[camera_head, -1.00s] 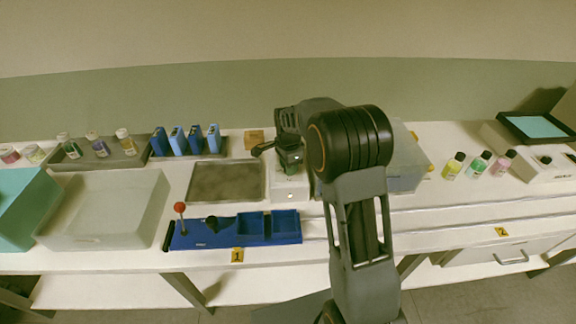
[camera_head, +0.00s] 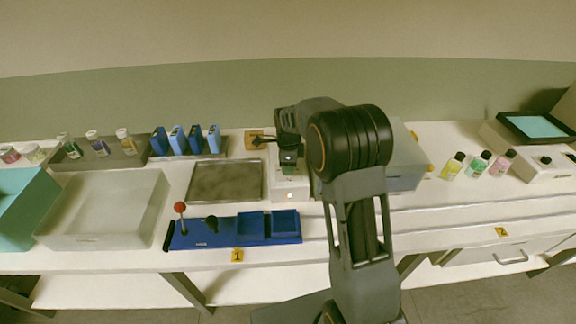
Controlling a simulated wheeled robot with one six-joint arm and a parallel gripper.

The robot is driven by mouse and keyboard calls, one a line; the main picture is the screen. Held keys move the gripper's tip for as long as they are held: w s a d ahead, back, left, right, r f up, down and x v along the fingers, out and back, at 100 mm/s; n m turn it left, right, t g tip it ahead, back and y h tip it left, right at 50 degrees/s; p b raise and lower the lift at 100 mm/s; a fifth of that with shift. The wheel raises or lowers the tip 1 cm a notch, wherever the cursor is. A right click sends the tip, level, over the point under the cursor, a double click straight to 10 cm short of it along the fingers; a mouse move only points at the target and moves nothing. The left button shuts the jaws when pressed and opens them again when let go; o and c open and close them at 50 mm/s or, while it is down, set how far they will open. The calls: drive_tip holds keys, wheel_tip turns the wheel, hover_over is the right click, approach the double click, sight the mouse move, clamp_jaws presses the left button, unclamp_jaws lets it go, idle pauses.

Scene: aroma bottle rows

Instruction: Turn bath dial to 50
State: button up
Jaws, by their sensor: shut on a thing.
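A white bath unit (camera_head: 289,190) stands right of a grey plate, with a small light square on its front. My gripper (camera_head: 287,154) points down over the back of this unit. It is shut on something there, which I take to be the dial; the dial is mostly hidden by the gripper. A small green patch (camera_head: 289,168) shows just under the gripper. No dial marking or reading can be made out. My arm covers the area just right of the unit.
A grey plate (camera_head: 225,167) lies left of the unit, and a blue tray (camera_head: 222,239) with a red-knobbed lever in front. A translucent box (camera_head: 405,172) stands behind my arm. Several bottles stand far left and right. A small brown block (camera_head: 254,134) sits behind the gripper.

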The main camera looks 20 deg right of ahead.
drive_tip(key=shift+r, duration=0.1)
drive_tip(key=o, duration=0.9)
wheel_tip(320, 180, up, 14)
drive_tip(key=shift+f, duration=0.15)
idle(0.5)
